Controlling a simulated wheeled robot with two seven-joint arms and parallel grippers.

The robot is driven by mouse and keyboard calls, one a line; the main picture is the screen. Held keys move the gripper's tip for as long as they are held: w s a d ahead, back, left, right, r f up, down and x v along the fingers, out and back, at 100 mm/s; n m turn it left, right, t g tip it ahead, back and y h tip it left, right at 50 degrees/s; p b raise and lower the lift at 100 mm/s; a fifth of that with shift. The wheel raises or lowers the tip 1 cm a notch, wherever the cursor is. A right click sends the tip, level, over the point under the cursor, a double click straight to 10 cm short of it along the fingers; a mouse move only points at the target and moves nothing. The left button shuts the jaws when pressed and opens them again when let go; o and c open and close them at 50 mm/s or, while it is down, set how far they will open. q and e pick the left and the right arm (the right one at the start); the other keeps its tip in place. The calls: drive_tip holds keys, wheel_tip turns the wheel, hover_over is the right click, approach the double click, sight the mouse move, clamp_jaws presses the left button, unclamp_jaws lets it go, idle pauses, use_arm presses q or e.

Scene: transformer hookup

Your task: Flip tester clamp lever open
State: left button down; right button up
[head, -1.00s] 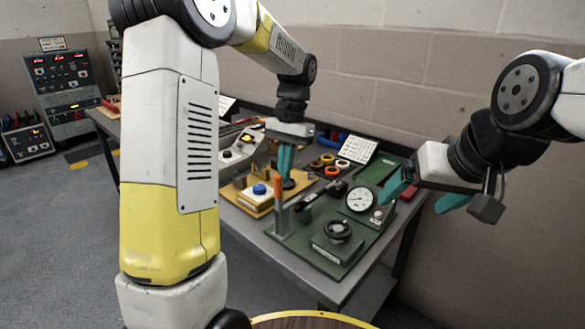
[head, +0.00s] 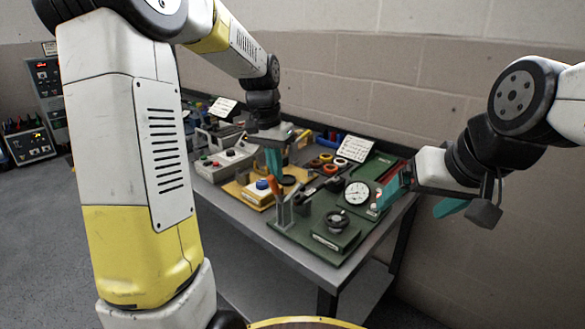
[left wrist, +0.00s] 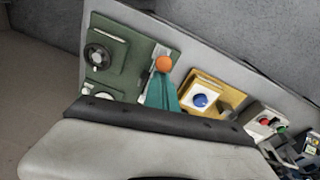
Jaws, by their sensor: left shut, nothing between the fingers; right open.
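The tester is a green plate (head: 322,240) on the table, with a round gauge (head: 357,192) and a black knob (head: 337,221). An upright clamp lever (head: 282,198) with an orange grip stands at its left edge; its orange end (left wrist: 164,64) shows in the left wrist view. My left gripper (head: 275,172) points down, its teal fingers shut and empty, close to the lever's top. In the left wrist view the fingers (left wrist: 162,90) overlap the lever; I cannot tell whether they touch. My right gripper (head: 410,207) is open and empty, right of the gauge.
A yellow board with a blue button (head: 262,184) lies left of the tester. A brick wall (head: 450,90) stands behind the table.

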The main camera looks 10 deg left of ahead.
use_arm(q)
drive_tip(key=shift+s+a+f+t+h, duration=0.15)
drive_tip(key=shift+s+a+t+h, duration=0.4)
drive_tip(key=shift+s+t, duration=0.25)
drive_tip(key=s+a+f, duration=0.3)
drive_tip(key=s+f, duration=0.2)
drive_tip(key=s, duration=0.1)
drive_tip(key=shift+a+f, duration=0.2)
drive_tip(key=shift+a, duration=0.15)
wheel_tip(320, 180, up, 5)
drive_tip(key=w, duration=0.2)
drive_tip(key=s+a+r, duration=0.4)
drive_tip(key=s+a, duration=0.1)
drive_tip(key=s, duration=0.1)
drive_tip(key=shift+s+a+r, duration=0.15)
drive_tip(key=shift+s+r, duration=0.1)
drive_tip(key=shift+r, duration=0.15)
